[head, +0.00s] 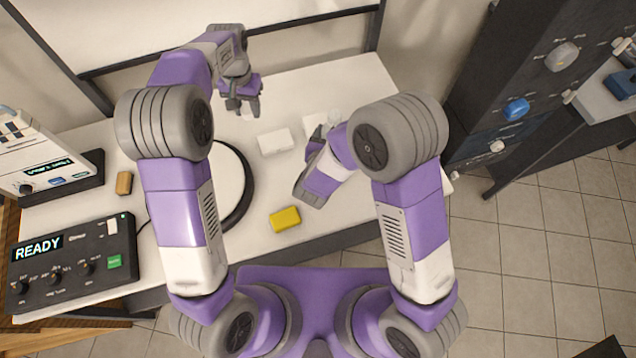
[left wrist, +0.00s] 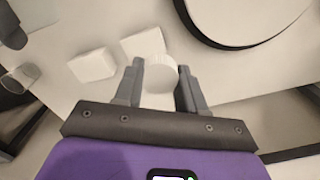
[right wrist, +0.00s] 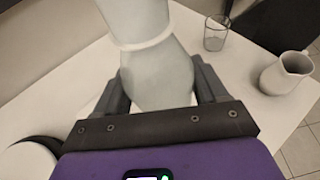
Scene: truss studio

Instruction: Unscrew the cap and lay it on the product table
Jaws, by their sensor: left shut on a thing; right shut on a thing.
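My left gripper (head: 242,106) hangs over the far part of the white table (head: 345,85). In the left wrist view it is shut on a round white cap (left wrist: 160,75), which sits between the fingertips; no bottle shows beside it. In the right wrist view my right gripper (right wrist: 163,85) is shut on a smooth pale bottle (right wrist: 155,62) with a light ring around it. The bottle's upper end runs out of that view.
White blocks (head: 274,141) and a yellow block (head: 285,219) lie on the table. A round black-rimmed platform (head: 247,190) sits left of them, behind my left arm. A glass (right wrist: 215,35) and a white jug (right wrist: 286,73) stand near the bottle. A control box (head: 75,262) fills the near left.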

